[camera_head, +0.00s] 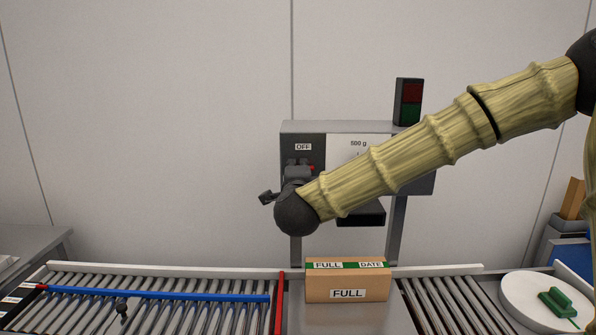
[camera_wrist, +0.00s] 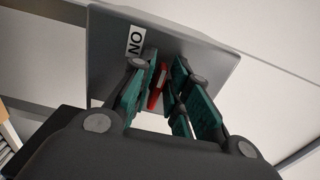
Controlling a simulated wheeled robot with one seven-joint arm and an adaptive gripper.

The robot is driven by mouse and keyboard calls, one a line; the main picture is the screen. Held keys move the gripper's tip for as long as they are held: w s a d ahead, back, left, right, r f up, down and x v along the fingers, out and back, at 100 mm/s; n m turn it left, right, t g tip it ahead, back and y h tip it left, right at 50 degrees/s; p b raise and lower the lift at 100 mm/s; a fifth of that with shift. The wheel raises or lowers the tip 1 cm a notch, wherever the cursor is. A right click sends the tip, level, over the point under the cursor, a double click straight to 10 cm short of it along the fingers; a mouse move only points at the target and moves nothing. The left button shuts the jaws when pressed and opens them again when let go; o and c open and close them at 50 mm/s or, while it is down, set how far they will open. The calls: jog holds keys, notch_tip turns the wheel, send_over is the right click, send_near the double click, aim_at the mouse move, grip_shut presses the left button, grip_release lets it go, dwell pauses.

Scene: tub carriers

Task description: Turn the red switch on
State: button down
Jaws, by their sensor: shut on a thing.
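The red switch (camera_wrist: 157,87) is on the face of a grey panel (camera_wrist: 108,58) and shows between my gripper's fingers in the wrist view. In the head view only a small red bit of the switch (camera_head: 311,167) shows beside my gripper (camera_head: 297,168). My gripper (camera_wrist: 164,78) is shut on the switch, its green-padded fingers on either side. An OFF label (camera_head: 303,147) sits above the gripper in the head view, and an ON label (camera_wrist: 135,40) shows upside down in the wrist view. My gripper hides most of the switch, so its position cannot be told.
A signal light (camera_head: 409,102) with dark red and green panes stands on the station. A cardboard box (camera_head: 347,281) marked FULL sits below. Roller conveyors (camera_head: 160,300) run at left, with a blue bar (camera_head: 158,294) and a red bar (camera_head: 279,302). A white round plate (camera_head: 520,300) is at right.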

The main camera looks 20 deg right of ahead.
jog(key=c, duration=1.6)
grip_release()
jog(key=shift+o, duration=0.2)
jog(key=shift+s, duration=0.1)
jog(key=v, duration=1.2)
